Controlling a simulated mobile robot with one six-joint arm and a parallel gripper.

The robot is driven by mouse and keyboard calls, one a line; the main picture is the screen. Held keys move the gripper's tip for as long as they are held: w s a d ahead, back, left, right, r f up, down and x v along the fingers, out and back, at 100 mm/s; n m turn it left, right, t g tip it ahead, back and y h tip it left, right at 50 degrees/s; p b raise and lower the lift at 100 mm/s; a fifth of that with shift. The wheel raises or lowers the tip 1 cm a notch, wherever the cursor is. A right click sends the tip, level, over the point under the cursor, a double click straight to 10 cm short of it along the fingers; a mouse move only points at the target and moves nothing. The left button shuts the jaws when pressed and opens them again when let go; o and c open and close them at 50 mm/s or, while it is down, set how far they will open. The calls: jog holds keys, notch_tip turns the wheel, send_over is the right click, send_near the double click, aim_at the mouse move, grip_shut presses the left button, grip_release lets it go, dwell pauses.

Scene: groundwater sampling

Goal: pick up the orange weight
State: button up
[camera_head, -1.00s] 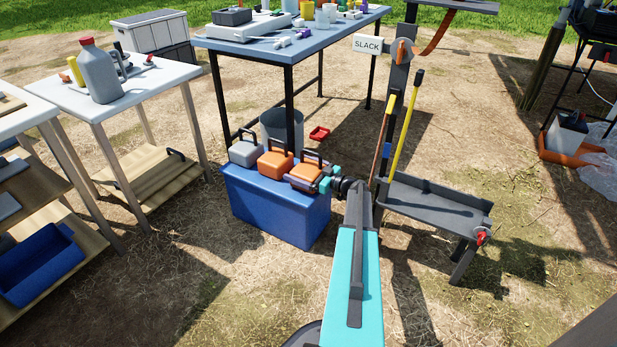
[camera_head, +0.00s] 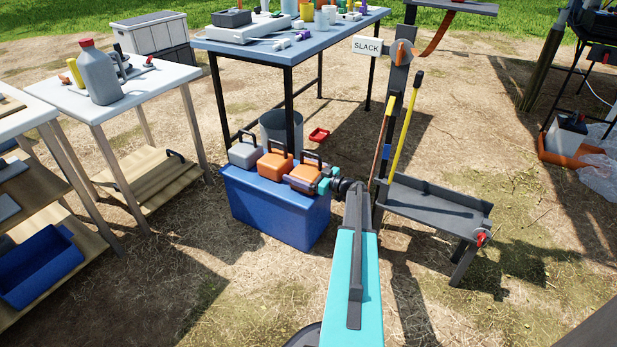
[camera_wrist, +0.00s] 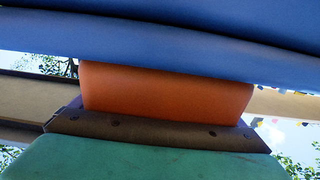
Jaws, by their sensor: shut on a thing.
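Two orange weights with dark handles stand on the blue box (camera_head: 270,212), next to a grey weight (camera_head: 245,153) at the left. The right orange weight (camera_head: 306,174) is between the fingers of my gripper (camera_head: 309,182), which reaches it from the right. The other orange weight (camera_head: 275,164) stands in the middle, free of the gripper. In the wrist view the held orange weight (camera_wrist: 165,93) shows against a dark bolted finger pad, with a teal finger below and blue above. The other finger is not clear there. I cannot tell whether the held weight touches the box top.
A blue-topped table (camera_head: 290,38) with small items stands behind the box. A grey bucket (camera_head: 281,127) is under it. A post with a SLACK sign (camera_head: 367,45) and a dark trough (camera_head: 435,205) stand close to the right. Open ground lies in front of the box.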

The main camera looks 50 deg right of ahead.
aim_at(300, 166)
jog(key=shift+r, duration=0.15)
jog(key=shift+c, duration=0.4)
jog(key=shift+r+p, duration=1.6)
jog(key=shift+r, duration=3.4)
